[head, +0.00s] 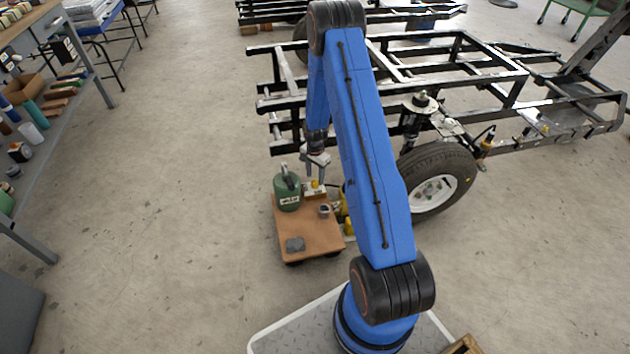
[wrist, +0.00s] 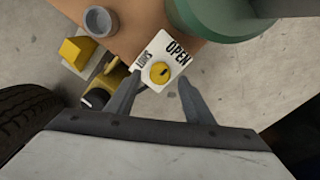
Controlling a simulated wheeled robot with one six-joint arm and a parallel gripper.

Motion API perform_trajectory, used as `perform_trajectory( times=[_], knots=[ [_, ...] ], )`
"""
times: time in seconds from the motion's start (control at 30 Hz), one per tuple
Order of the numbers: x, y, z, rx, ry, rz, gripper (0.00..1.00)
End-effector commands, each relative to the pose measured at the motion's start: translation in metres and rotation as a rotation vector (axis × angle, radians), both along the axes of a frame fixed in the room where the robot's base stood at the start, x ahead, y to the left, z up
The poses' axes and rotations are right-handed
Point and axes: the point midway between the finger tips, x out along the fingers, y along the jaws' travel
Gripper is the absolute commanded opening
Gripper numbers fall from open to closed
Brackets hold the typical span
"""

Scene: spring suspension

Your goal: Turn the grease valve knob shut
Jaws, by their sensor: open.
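The grease valve knob is a round yellow knob (wrist: 160,73) on a white plate (wrist: 146,53) lettered OPEN and SHUT in the wrist view. A dark mark on the knob's face points toward the OPEN side. My gripper (wrist: 153,87) is open, with one finger on each side of the knob and a gap to both. I cannot tell how far the fingertips are above the plate. In the head view my gripper (head: 318,177) points down over the small brown cart top (head: 310,235), where a bit of the yellow knob shows.
A green canister (head: 288,192) stands on the cart close left of the plate. A wheel (head: 437,180) and black chassis frame (head: 470,80) stand to the right. Floor left of the cart is clear.

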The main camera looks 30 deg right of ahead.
Motion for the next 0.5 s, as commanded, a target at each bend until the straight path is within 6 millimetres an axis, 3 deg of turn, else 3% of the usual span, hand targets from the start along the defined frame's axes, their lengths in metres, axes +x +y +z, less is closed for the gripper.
perform_trajectory(
  times=[0.2, 0.5],
  knots=[
    [0.0, 0.0, -0.023, 0.0, 0.001, 0.0, 0.48],
    [0.0, 0.0, -0.03, 0.0, 0.0, 0.0, 0.48]
  ],
)
